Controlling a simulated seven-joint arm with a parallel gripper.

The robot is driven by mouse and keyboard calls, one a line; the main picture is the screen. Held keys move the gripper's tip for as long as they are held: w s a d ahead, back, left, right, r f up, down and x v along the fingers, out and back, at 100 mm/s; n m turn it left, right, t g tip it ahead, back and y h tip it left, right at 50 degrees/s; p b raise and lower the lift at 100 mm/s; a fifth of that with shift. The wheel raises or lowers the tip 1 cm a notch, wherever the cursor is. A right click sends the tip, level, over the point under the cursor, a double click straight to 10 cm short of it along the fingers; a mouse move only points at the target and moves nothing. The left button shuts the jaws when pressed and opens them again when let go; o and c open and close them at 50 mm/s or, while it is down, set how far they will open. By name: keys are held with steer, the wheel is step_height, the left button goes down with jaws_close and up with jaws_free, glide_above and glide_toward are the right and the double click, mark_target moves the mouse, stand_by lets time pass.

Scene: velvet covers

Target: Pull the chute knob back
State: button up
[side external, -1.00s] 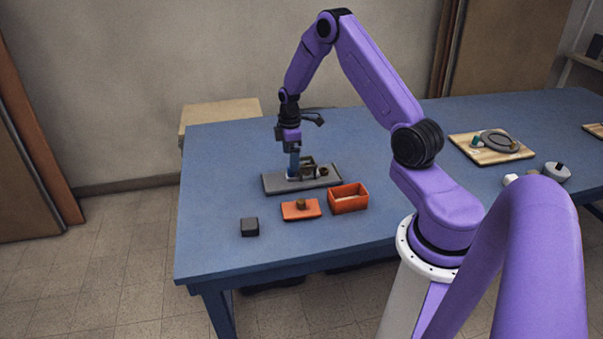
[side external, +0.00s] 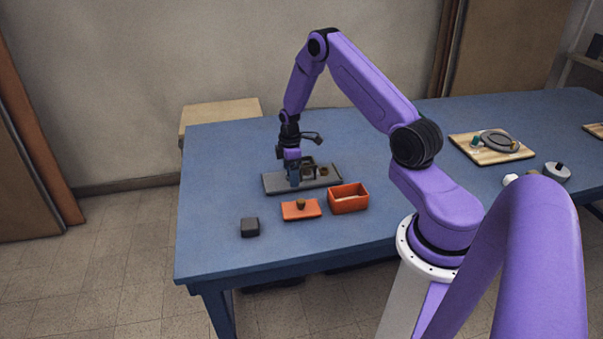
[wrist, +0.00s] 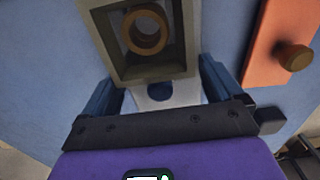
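The chute fixture (side external: 308,167) stands on a grey base plate (side external: 272,184). In the wrist view the chute (wrist: 183,40) is a grey box frame with a brown ring (wrist: 146,32) inside its opening. A dark blue round knob (wrist: 160,92) shows at the chute's near end, above a pale strip. My gripper (side external: 294,185) is low over the left part of the plate. In the wrist view my gripper (wrist: 160,88) has its blue fingers apart, one on each side of the knob, with gaps between. The knob is hidden behind the gripper in the side view.
An orange lid (side external: 290,213) with a brown knob and an open orange box (side external: 348,206) sit in front of the plate. A dark block (side external: 249,227) lies at front left. A wooden board (side external: 472,157) is far right. The table's left side is clear.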

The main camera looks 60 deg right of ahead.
mark_target(269, 182)
steer(key=c, duration=1.3)
steer(key=shift+w+a, duration=2.6)
steer(key=shift+a, duration=0.05)
steer(key=o, duration=1.5)
steer(key=shift+o, duration=0.2)
steer(key=shift+r, duration=0.1)
step_height(269, 182, up, 7)
